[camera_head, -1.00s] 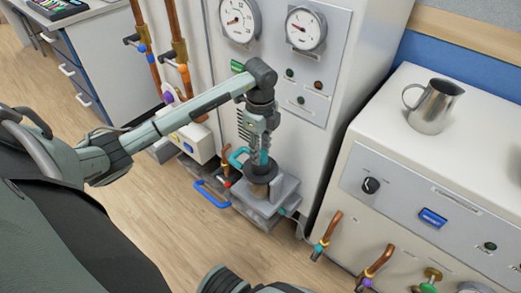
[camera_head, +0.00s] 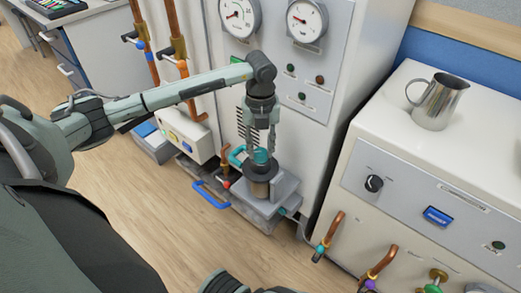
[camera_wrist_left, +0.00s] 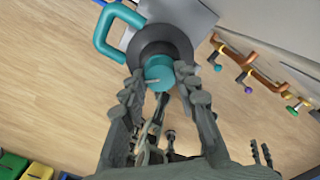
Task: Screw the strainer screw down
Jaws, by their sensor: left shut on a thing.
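The strainer screw is a teal round knob (camera_head: 260,156) on top of the dark, flanged strainer body (camera_head: 259,188), low in front of the white cabinet. It also shows in the left wrist view (camera_wrist_left: 159,72), with a light mark on its top. My left gripper (camera_head: 261,150) points down from above and is shut on the knob, one finger on each side. Its fingertips (camera_wrist_left: 159,80) are at the knob's sides in the left wrist view. The knob's lower part is hidden.
A teal handle (camera_head: 236,156) stands close beside the strainer, and a blue handle (camera_head: 210,196) sticks out low at its left. Copper pipes with valves (camera_head: 328,236) project from the white machine on the right. Gauges (camera_head: 306,20) are on the cabinet above. The wooden floor in front is clear.

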